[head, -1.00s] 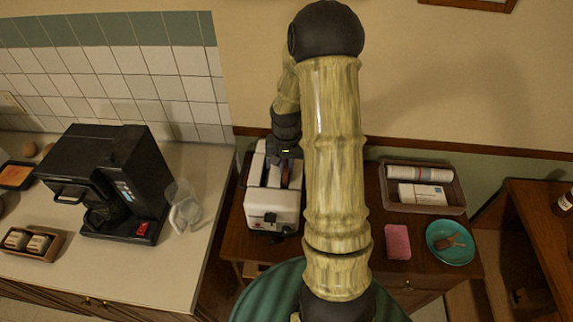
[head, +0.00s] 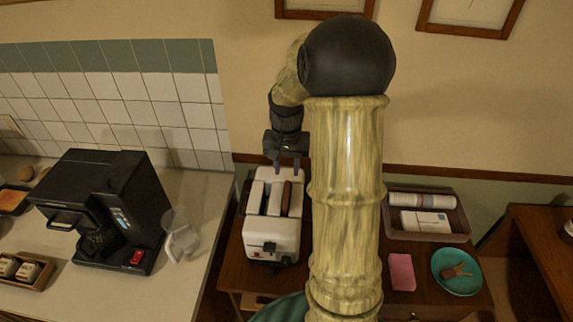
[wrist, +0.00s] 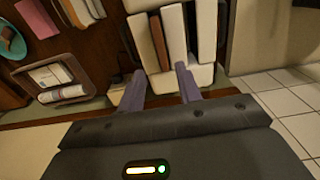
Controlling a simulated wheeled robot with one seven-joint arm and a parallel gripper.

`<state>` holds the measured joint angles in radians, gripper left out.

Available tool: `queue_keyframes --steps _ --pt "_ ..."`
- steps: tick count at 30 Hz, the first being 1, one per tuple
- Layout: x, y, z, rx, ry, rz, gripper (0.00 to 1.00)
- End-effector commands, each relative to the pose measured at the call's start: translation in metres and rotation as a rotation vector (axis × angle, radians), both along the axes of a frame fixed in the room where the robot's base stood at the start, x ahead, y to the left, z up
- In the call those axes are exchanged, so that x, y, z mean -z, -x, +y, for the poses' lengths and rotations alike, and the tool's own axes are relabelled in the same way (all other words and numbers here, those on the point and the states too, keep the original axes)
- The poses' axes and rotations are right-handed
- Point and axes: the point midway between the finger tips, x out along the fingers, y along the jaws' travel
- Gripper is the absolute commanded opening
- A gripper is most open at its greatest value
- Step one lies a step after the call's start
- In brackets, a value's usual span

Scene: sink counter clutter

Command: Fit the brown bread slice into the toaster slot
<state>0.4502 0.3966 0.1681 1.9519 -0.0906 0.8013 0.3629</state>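The white toaster (head: 272,234) stands on the brown wooden side table. The brown bread slice (head: 286,198) sits upright in its right-hand slot in the head view, with its top edge showing above the slot. In the wrist view the slice (wrist: 157,42) shows as a brown strip between the white parts of the toaster (wrist: 140,46). How deep it sits is hidden. My gripper (head: 288,167) is just above and behind the toaster in the head view. In the wrist view its two fingers (wrist: 160,88) are apart with nothing between them, clear of the slice.
A black coffee maker (head: 105,210) and a clear jug (head: 181,238) stand on the counter to the left. A tray (head: 450,235) with a roll and a box, a pink sponge (head: 402,272) and a teal plate (head: 440,281) lie right of my arm.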

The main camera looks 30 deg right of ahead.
Motion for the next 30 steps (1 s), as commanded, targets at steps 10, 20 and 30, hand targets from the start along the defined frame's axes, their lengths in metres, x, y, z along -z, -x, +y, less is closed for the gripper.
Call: queue_keyframes --steps 10,20,30 --pt "-0.017 0.000 0.001 -0.001 -0.001 -0.001 0.35" --pt "-0.016 0.000 0.002 -0.003 -0.001 -0.001 0.35" --pt "-0.014 0.023 0.046 -0.157 0.021 -0.049 0.35"
